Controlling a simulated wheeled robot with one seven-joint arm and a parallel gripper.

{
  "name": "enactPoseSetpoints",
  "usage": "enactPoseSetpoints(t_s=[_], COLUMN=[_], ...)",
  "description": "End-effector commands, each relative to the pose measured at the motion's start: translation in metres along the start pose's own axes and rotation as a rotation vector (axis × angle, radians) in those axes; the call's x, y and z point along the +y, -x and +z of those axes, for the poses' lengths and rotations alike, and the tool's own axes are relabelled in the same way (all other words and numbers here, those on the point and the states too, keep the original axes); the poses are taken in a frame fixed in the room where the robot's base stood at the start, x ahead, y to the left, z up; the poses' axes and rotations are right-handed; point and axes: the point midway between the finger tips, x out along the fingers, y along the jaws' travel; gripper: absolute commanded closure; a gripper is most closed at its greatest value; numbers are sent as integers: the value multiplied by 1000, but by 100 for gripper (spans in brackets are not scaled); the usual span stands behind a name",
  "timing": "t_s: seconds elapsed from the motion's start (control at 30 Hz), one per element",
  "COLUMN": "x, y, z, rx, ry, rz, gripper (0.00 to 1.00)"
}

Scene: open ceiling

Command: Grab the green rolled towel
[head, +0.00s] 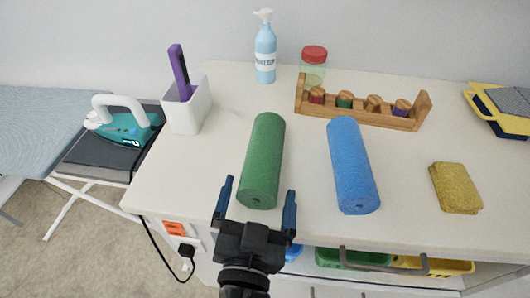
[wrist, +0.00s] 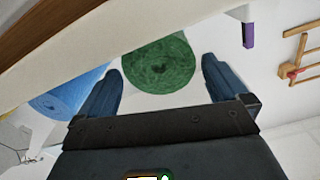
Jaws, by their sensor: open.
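The green rolled towel (head: 262,162) lies lengthwise on the white counter, its near end close to the front edge. My gripper (head: 256,196) is open at the counter's front edge, its two blue fingers apart around the line of the towel's near end. In the wrist view the towel's round end (wrist: 160,64) shows just beyond and between the open fingertips (wrist: 164,75). The fingers do not appear to touch it. A blue rolled towel (head: 353,168) lies to the right of the green one.
On the counter (head: 215,212) stand a white holder (head: 187,110) with a purple item, a blue pump bottle (head: 265,55), a red-lidded jar (head: 313,70), a wooden rack (head: 362,110) and a yellow sponge (head: 455,187). An iron (head: 125,125) sits at left. An open drawer (head: 390,275) is below.

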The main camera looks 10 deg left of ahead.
Motion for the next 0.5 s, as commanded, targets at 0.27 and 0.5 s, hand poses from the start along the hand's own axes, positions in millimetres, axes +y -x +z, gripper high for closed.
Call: enactPoseSetpoints(t_s=[0.27, 0.5], x=[-5, -4], y=[-36, -52], z=[5, 7], rx=[-1, -1], ry=[0, 0], rz=[0, 0], gripper=[0, 0])
